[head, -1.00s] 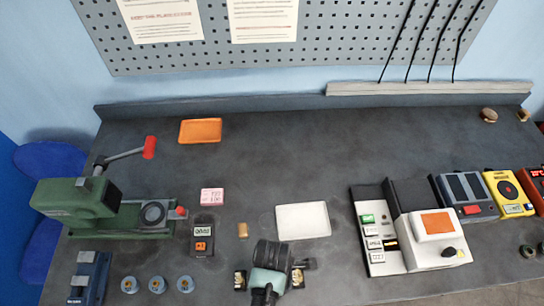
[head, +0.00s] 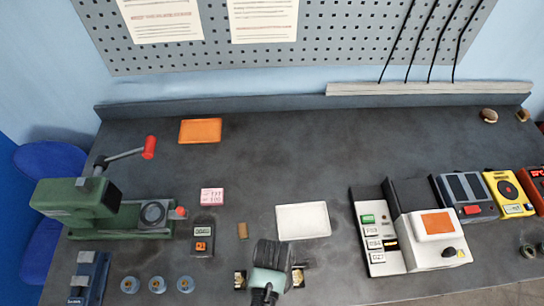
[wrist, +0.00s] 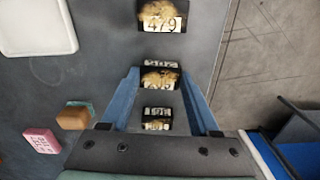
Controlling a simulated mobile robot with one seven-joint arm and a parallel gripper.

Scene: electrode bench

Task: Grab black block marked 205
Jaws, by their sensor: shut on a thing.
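A row of small black blocks with gold tops and white number labels lies on the dark bench. In the wrist view, my gripper (wrist: 159,74) has its blue fingers on both sides of the middle black block (wrist: 160,78), shut on it. Its label seems to read 205, though the digits are blurred. The block marked 479 (wrist: 161,16) lies beyond it. Another black block (wrist: 157,119) shows closer to the gripper's base, its label unclear. In the head view, my gripper hides the middle block; black blocks show to its left (head: 240,280) and right (head: 298,277).
A white tray (head: 303,221) lies behind my gripper. A white and black device (head: 432,240) stands to the right. The bench's rear middle is clear.

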